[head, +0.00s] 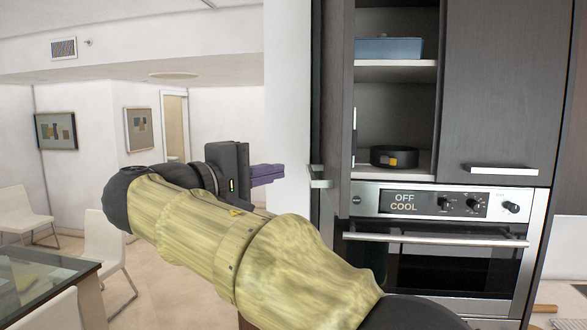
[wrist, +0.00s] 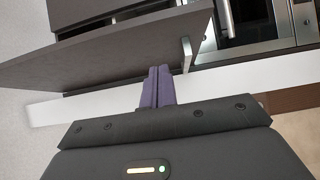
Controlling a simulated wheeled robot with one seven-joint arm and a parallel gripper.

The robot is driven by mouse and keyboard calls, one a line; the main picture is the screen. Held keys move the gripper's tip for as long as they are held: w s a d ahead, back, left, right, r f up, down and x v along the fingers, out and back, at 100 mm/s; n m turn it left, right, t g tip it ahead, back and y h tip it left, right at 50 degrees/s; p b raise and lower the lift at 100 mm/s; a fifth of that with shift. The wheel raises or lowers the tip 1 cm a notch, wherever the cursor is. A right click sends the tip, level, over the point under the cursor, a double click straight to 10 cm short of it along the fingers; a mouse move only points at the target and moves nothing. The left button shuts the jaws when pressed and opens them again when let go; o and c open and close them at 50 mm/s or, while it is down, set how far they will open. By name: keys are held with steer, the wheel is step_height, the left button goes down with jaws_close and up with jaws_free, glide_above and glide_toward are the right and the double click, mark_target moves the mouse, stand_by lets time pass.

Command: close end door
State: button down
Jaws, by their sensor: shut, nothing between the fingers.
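The end door (head: 335,100) is a dark cabinet door above the oven, standing open and seen nearly edge-on in the head view. Its metal handle (head: 320,177) is near the bottom. In the wrist view the door (wrist: 110,52) is a broad grey panel, with the handle (wrist: 187,53) at its right end. My gripper (head: 283,172) is left of the door, its purple fingers pointing towards it. In the wrist view the fingers (wrist: 157,72) are shut and empty, close to the door beside the handle. I cannot tell if they touch it.
The open cabinet holds a blue box (head: 389,48) on its upper shelf and a black round pan (head: 394,156) below. A closed door (head: 505,80) is at right. The oven (head: 440,250) is underneath. A glass table (head: 40,280) and white chairs (head: 108,240) stand at left.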

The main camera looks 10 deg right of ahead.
steer(key=p, duration=0.4)
glide_toward(339, 163)
steer(key=w, duration=0.4)
steer(key=d, duration=0.2)
steer(key=d+p, duration=0.1)
steer(key=d, duration=0.1)
steer(key=shift+s+r+p, duration=0.2)
steer(key=shift+p, duration=0.1)
steer(key=shift+s+d, duration=0.1)
steer(key=shift+d, duration=0.2)
steer(key=shift+f, duration=0.2)
